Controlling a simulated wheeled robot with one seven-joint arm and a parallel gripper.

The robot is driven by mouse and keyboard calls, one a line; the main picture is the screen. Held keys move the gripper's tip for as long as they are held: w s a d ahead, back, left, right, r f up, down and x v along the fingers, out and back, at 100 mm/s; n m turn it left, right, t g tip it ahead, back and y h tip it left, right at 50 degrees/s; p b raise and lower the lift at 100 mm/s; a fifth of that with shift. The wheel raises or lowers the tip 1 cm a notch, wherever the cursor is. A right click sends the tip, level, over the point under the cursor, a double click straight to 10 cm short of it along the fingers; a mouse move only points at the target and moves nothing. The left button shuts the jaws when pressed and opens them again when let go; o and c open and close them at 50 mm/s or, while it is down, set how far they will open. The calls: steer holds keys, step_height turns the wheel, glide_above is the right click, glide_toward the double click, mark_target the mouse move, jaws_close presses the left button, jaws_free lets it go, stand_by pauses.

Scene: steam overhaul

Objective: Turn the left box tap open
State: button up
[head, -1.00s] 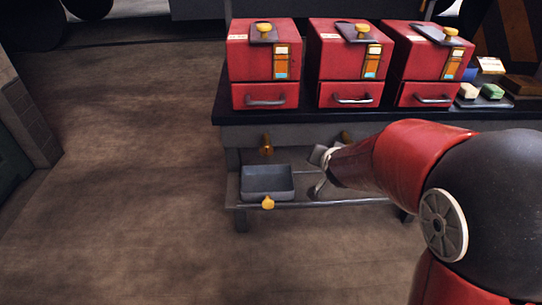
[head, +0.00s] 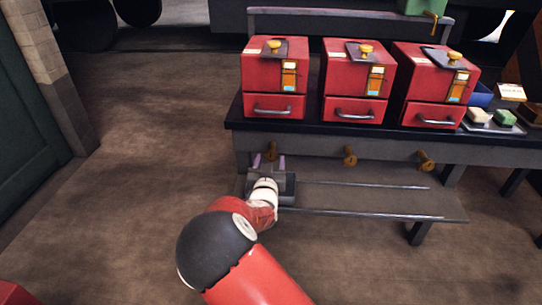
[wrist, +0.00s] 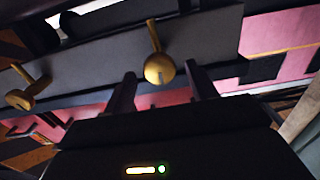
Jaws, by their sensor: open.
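The left box (head: 262,78) is red and stands at the left end of the bench. Its brass tap (head: 272,150) sticks out of the grey bench front below it. My gripper (head: 269,161) is open, with its two fingers pointing at this tap, one on either side of it in the picture. In the wrist view the round brass end of the tap (wrist: 160,69) shows between the open fingers (wrist: 162,82). I cannot tell whether the fingers touch it.
Two more red boxes (head: 352,82) stand to the right, with a middle tap (head: 350,155) and a right tap (head: 426,160) below. The low shelf (head: 380,200) is mostly bare right of the tray. Open floor (head: 150,150) lies to the left.

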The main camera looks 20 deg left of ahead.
mark_target(271, 157)
steer(key=shift+x, duration=1.65)
steer(key=shift+c, duration=0.5)
steer(key=c, duration=0.8)
steer(key=shift+c, duration=0.2)
